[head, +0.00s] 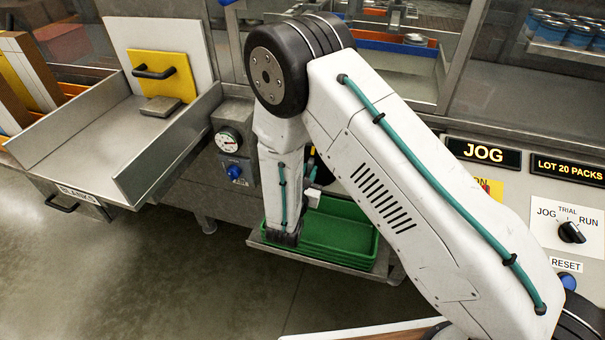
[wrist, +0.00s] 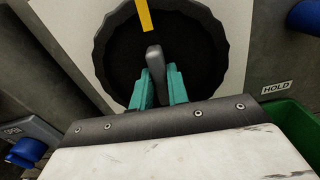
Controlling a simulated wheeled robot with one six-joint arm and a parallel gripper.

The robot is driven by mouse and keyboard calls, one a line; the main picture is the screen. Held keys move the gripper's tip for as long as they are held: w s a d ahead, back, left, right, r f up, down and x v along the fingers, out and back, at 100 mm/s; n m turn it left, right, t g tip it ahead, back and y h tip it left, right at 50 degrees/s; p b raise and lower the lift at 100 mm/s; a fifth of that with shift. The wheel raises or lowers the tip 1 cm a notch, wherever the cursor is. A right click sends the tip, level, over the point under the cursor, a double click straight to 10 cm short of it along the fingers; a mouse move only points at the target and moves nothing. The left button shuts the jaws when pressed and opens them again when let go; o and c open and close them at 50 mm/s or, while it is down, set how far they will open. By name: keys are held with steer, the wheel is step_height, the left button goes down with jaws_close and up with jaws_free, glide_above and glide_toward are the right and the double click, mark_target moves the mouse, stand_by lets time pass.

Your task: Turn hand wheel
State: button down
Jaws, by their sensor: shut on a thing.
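A black hand wheel (wrist: 118,62) with a scalloped rim fills the upper middle of the wrist view. A yellow strip (wrist: 145,14) crosses its top part. A grey handle (wrist: 155,60) stands out from the wheel. My gripper (wrist: 156,78) has two teal fingers, one on each side of this handle, and is shut on it. In the head view my arm hides the wheel, and only a bit of teal shows near the gripper.
A green bin (head: 340,238) stands on a low shelf below. A blue knob (head: 235,172) and a gauge (head: 228,140) are on the panel to the left. A HOLD label (wrist: 277,87) is right of the wheel. A metal tray (head: 75,135) juts out at left.

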steer(key=c, duration=1.4)
jaws_free()
steer(key=shift+o, duration=0.2)
steer(key=v, duration=0.7)
steer(key=shift+s+a, duration=0.15)
steer(key=shift+s, duration=0.2)
